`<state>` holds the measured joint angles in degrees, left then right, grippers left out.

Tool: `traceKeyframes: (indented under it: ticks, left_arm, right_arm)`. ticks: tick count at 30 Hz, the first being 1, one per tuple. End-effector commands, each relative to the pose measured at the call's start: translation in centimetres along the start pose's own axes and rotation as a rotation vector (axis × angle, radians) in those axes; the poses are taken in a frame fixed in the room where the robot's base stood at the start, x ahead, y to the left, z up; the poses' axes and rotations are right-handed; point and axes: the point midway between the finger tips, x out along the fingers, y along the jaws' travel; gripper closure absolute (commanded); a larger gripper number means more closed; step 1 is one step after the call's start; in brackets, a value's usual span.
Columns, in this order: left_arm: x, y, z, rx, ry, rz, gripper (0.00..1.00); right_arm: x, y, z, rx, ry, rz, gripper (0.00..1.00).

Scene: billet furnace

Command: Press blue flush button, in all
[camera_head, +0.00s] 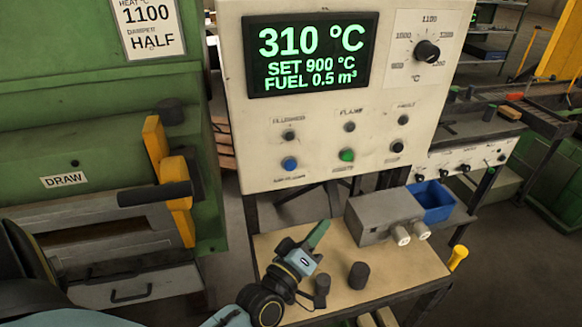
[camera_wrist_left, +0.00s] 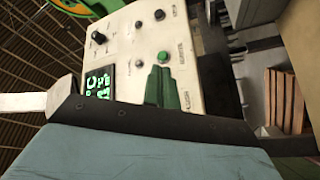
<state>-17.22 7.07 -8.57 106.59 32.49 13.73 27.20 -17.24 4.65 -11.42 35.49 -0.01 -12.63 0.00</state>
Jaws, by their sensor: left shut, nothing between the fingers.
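The blue flush button (camera_head: 289,163) sits at the lower left of the control panel (camera_head: 237,100), below a small dark knob. My left gripper (camera_head: 322,226) is shut and empty, with green fingers pointing up. In the head view it shows lower than the blue button and to its right, over the bench in front of the panel. In the left wrist view the shut fingers (camera_wrist_left: 160,72) show against the tilted panel (camera_wrist_left: 128,30), near the green button (camera_wrist_left: 163,57). The blue button cannot be made out there. My right gripper is not in view.
A green button (camera_head: 347,155) and several dark knobs share the panel under a display (camera_head: 311,54) reading 310 °C. Below stand a bench (camera_head: 400,268), a grey box (camera_head: 377,220), a blue bin (camera_head: 432,200) and dark cylinders. A green furnace (camera_head: 80,90) with a yellow handle (camera_head: 157,142) is left.

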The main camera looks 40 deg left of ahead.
Motion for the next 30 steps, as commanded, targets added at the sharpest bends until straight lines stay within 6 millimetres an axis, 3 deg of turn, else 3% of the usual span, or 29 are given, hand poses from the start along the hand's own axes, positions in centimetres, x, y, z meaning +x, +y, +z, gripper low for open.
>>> traceKeyframes:
  ticks: [3, 9, 22, 30]
  left_arm:
    - [0.6, 1.0, -3.2, -0.108, 0.163, 0.066, 1.0]
    - [0.4, 1.4, -5.8, -0.195, 0.297, 0.12, 1.0]
    - [0.5, 1.3, -6.1, -0.199, 0.308, 0.125, 1.0]
    - [2.2, -0.3, -7.8, -0.195, 0.308, 0.127, 1.0]
  right_arm:
    - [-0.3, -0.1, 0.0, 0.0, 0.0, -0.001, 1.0]
    - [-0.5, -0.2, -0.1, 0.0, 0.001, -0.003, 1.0]
    - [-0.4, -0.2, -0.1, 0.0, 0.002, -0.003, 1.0]
    - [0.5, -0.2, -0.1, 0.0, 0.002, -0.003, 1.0]
